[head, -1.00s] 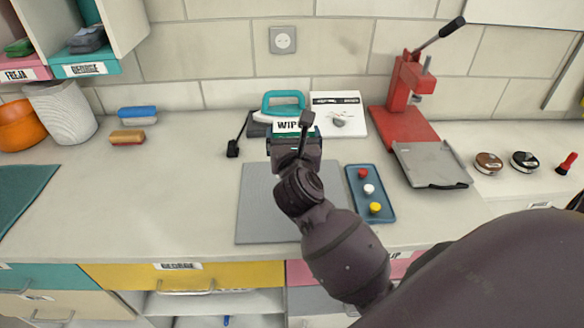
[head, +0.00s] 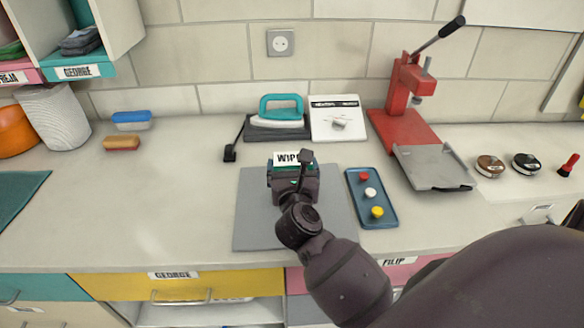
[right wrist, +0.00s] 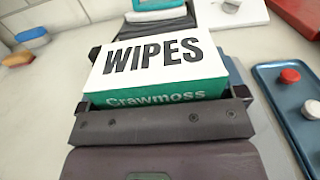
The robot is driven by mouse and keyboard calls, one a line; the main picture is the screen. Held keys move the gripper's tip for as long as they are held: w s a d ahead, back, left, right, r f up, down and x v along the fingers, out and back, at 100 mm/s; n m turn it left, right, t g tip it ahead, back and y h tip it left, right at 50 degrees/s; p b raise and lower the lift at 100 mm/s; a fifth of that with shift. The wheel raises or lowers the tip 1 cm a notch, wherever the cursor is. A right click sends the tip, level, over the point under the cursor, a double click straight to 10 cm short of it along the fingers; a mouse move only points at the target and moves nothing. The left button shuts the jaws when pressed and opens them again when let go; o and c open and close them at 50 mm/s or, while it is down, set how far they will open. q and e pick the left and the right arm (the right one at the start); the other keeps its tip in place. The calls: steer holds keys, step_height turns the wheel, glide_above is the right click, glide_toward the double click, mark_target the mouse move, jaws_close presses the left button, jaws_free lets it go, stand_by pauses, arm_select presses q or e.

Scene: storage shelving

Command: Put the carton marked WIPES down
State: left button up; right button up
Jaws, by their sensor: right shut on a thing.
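The carton marked WIPES (head: 287,159) has a white top and a green side. In the right wrist view the carton (right wrist: 155,66) also shows the word Crawmoss on its side. My right gripper (head: 294,175) is shut on the carton, with a finger at each side in the right wrist view (right wrist: 160,100). It holds the carton over the grey mat (head: 262,225). The carton's underside is hidden, so I cannot tell whether it touches the mat. My left gripper is not in view.
A blue tray (head: 381,217) with coloured knobs lies right of the mat. Behind are a teal iron (head: 281,108), a white board (head: 327,127) and a red press (head: 404,122). Brushes (head: 122,143) lie left. The counter left of the mat (head: 185,190) is clear.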

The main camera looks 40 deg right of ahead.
steer(key=shift+f, duration=0.25)
steer(key=o, duration=0.6)
steer(key=shift+r, duration=0.2)
